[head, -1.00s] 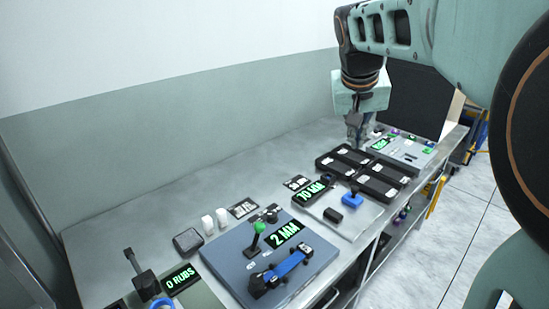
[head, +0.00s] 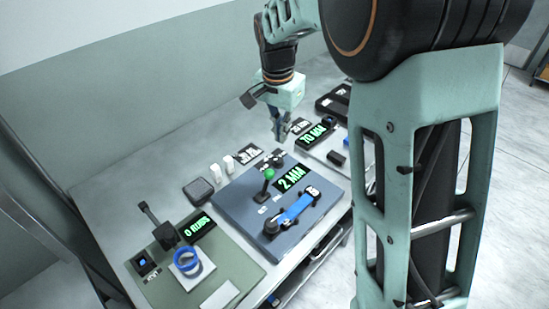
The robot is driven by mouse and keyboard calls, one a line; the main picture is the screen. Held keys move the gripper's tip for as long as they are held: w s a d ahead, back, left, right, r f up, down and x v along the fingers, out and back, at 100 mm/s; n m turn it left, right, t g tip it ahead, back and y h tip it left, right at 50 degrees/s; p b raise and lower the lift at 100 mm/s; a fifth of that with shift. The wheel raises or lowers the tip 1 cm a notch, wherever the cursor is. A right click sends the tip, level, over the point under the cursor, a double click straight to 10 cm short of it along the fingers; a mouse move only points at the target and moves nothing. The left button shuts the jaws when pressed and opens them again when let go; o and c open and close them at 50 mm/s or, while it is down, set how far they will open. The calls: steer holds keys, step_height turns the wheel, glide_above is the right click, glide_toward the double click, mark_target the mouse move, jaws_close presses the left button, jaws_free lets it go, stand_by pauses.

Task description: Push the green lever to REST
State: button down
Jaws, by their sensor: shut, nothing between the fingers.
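The green lever (head: 268,174) is a black stick with a green knob. It stands on the blue-grey plate (head: 233,207) in the middle of the table, next to a display (head: 291,178) reading "2 MM". A blue strap (head: 297,208) lies across black fittings on the same plate, in front of the lever. My gripper (head: 281,136) points down above the table, behind and slightly right of the lever and apart from it. Its fingers are shut and hold nothing. I cannot read a REST marking near the lever.
Left of the plate is a green board (head: 217,274) with a blue ring (head: 187,261), a black lever (head: 157,226) and a "0 RUBS" display (head: 196,228). A "70 MM" display (head: 313,136) is to the right. White bottles (head: 222,170) stand behind the plate. My arm hides the right end.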

mark_target(266, 184)
steer(key=f, duration=0.3)
steer(key=w+f, duration=0.1)
steer(key=f, duration=0.2)
steer(key=f+p, duration=0.1)
steer(key=f, duration=0.3)
steer(key=shift+w+d, duration=0.2)
steer(key=shift+d, duration=0.1)
steer(key=s+a, duration=0.1)
steer(key=s+a+r+p, duration=0.1)
steer(key=s, duration=0.1)
steer(key=shift+s+a, duration=0.1)
steer(key=shift+a, duration=0.05)
steer(key=shift+a, duration=0.1)
